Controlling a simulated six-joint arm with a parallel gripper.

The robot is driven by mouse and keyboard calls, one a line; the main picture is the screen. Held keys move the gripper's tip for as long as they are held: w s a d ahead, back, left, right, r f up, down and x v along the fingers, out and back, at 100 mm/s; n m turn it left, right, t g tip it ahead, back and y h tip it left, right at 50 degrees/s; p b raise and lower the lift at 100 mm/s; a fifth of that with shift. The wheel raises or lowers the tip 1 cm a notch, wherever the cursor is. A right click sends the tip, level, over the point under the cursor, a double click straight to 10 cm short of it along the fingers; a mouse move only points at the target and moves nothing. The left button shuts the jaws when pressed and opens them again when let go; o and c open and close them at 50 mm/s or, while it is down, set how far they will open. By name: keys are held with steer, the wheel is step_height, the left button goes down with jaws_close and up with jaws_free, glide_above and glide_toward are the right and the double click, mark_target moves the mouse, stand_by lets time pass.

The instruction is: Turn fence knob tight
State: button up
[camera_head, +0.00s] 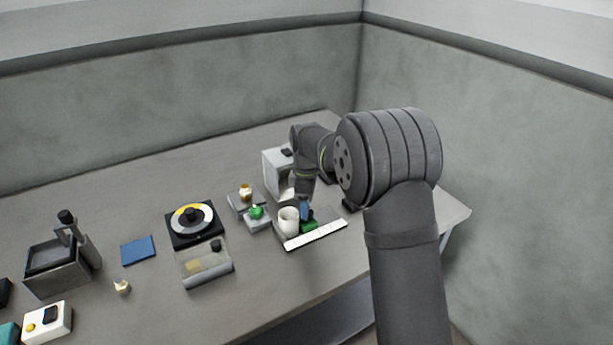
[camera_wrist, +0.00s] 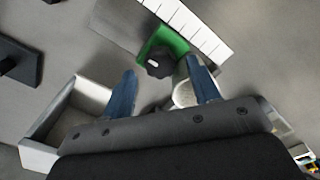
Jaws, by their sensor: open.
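The fence is a green block (camera_wrist: 176,42) beside a white marked scale (camera_wrist: 187,18) in the wrist view. A black knob (camera_wrist: 159,63) with a white mark sits on the green block. My gripper (camera_wrist: 163,84) is open, with one blue finger on each side of the knob in the picture. I see no contact with the knob. In the head view my gripper (camera_head: 305,210) points down just over the green block (camera_head: 310,226), by the scale (camera_head: 317,236). The knob is hidden there behind the finger.
A white cup-shaped piece (camera_head: 288,221) stands close left of the fence; it shows behind the right finger in the wrist view (camera_wrist: 182,97). A grey-white housing (camera_head: 275,170) stands behind. A green button (camera_head: 257,212) and a reel turntable (camera_head: 192,218) lie to the left.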

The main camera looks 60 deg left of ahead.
step_height(320, 180, up, 16)
stand_by(0.3)
steer(key=shift+f, duration=0.15)
step_height(320, 180, down, 18)
steer(key=n, duration=0.5)
steer(key=shift+w, duration=0.1)
stand_by(0.4)
steer(key=c, duration=1)
